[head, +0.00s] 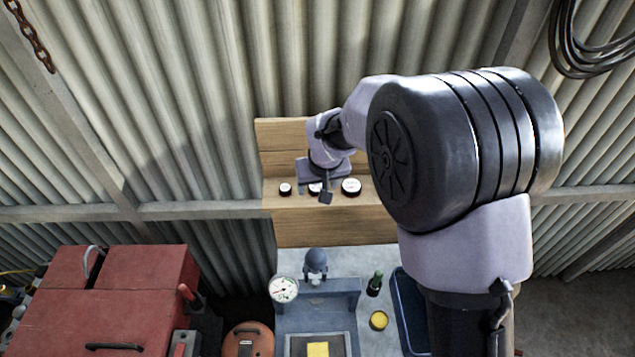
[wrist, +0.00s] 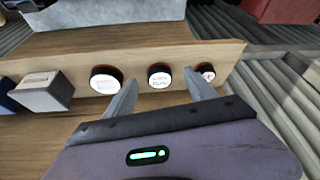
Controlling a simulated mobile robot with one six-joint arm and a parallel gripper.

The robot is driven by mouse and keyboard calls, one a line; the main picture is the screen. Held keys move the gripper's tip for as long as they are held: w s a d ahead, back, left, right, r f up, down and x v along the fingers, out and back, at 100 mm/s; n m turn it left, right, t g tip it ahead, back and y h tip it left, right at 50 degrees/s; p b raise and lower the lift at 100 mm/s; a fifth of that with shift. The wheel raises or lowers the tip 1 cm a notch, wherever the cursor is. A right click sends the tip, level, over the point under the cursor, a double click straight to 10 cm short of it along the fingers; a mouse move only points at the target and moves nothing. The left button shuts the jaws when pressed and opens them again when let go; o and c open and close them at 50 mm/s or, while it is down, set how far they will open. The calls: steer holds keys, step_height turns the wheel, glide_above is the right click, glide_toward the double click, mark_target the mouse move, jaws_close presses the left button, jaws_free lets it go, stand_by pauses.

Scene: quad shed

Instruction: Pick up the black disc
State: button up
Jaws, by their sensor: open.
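Three black discs with white label faces stand in a row on the wooden shelf (head: 300,226). In the head view they are a small left disc (head: 285,189), a middle disc (head: 314,188) partly hidden by my gripper, and a larger right disc (head: 351,186). The wrist view shows the row reversed: the large disc (wrist: 105,81) at left, the middle disc (wrist: 160,76), and the small disc (wrist: 206,73) partly behind a finger. My gripper (wrist: 160,84) is open and empty, its fingers on either side of the middle disc in the picture. I cannot tell whether they touch it.
In the wrist view a grey block (wrist: 47,93) stands left of the discs, with a blue object (wrist: 6,95) beyond it. A wooden back board (head: 283,134) rises behind the shelf. Below are a red toolbox (head: 120,300), a gauge (head: 284,289) and a yellow-topped tin (head: 378,320).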

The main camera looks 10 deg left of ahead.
steer(key=shift+w+a+f, duration=0.2)
steer(key=shift+w+f, duration=0.55)
steer(key=shift+f, duration=0.25)
steer(key=shift+s+r, duration=0.1)
steer(key=shift+s, duration=0.15)
steer(key=shift+c, duration=0.3)
steer(key=shift+w, duration=0.1)
steer(key=c, duration=1.1)
jaws_close()
steer(key=shift+r, duration=0.1)
